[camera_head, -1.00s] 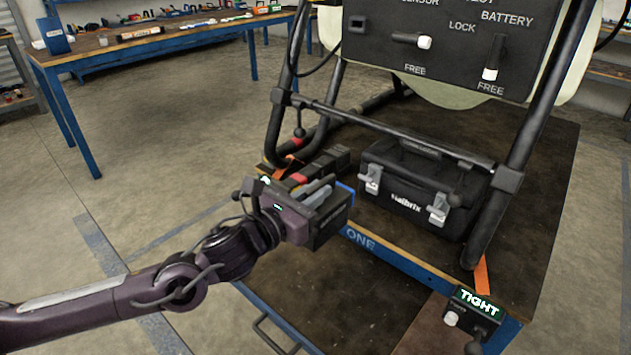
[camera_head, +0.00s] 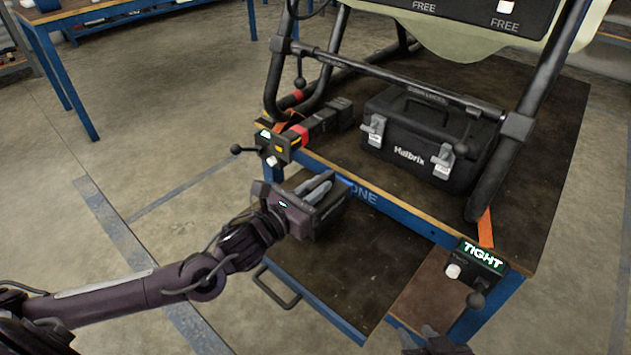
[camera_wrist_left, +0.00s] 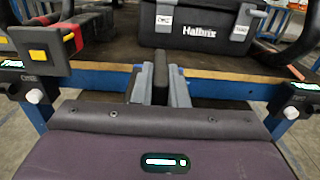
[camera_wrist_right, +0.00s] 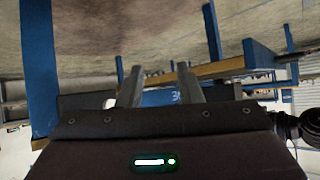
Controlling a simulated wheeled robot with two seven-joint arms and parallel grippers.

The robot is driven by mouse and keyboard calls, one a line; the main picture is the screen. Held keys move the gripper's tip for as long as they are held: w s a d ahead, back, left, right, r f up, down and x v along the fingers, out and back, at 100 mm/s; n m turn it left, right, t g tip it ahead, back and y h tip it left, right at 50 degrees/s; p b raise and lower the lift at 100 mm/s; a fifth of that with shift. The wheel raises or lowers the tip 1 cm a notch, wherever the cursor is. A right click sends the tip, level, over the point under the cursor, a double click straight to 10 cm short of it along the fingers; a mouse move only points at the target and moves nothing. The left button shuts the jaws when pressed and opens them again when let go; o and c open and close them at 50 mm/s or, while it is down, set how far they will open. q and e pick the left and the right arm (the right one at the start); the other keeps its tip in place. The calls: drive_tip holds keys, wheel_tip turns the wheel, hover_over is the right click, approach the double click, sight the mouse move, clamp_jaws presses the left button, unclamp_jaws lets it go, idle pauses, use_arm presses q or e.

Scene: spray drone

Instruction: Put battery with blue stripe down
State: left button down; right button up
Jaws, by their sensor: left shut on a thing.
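My left gripper (camera_head: 318,188) is shut on the dark battery with blue stripe (camera_head: 332,208). A bit of blue shows at its far end. The battery is held in the air at the front edge of the workbench (camera_head: 400,215), above the lower pull-out board (camera_head: 350,265). In the left wrist view the battery (camera_wrist_left: 160,78) is a narrow dark block between the grey fingers. My right gripper (camera_wrist_right: 160,85) is empty, its fingers apart, in the right wrist view. Only a dark tip of it shows at the bottom of the head view.
A black Halbrix case (camera_head: 425,140) stands on the bench between black frame tubes. A dark battery with a red band (camera_head: 300,132) lies at the bench's left, behind a small lever box (camera_head: 275,148). A TIGHT display box (camera_head: 483,255) sits at the front right corner. The lower board looks bare.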

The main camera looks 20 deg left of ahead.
use_arm(q)
drive_tip(key=shift+f, duration=0.6)
use_arm(e)
drive_tip(key=shift+w+a+r+t+y, duration=0.2)
drive_tip(key=shift+w+r+t, duration=0.3)
drive_tip(key=shift+r, duration=0.35)
drive_tip(key=shift+w+a+r+t+y, duration=0.1)
drive_tip(key=shift+w+r+t+y, duration=0.1)
drive_tip(key=shift+w+r+t, duration=0.35)
use_arm(q)
drive_tip(key=shift+f, duration=0.1)
use_arm(e)
drive_tip(key=shift+w+r, duration=0.2)
drive_tip(key=shift+r, duration=0.25)
use_arm(q)
drive_tip(key=c, duration=1.9)
unclamp_jaws()
drive_tip(key=shift+f, duration=0.25)
drive_tip(key=o, duration=0.4)
drive_tip(key=shift+o, duration=0.2)
use_arm(e)
drive_tip(key=shift+r, duration=0.2)
use_arm(q)
drive_tip(key=shift+r, duration=0.1)
use_arm(e)
drive_tip(key=shift+w, duration=0.1)
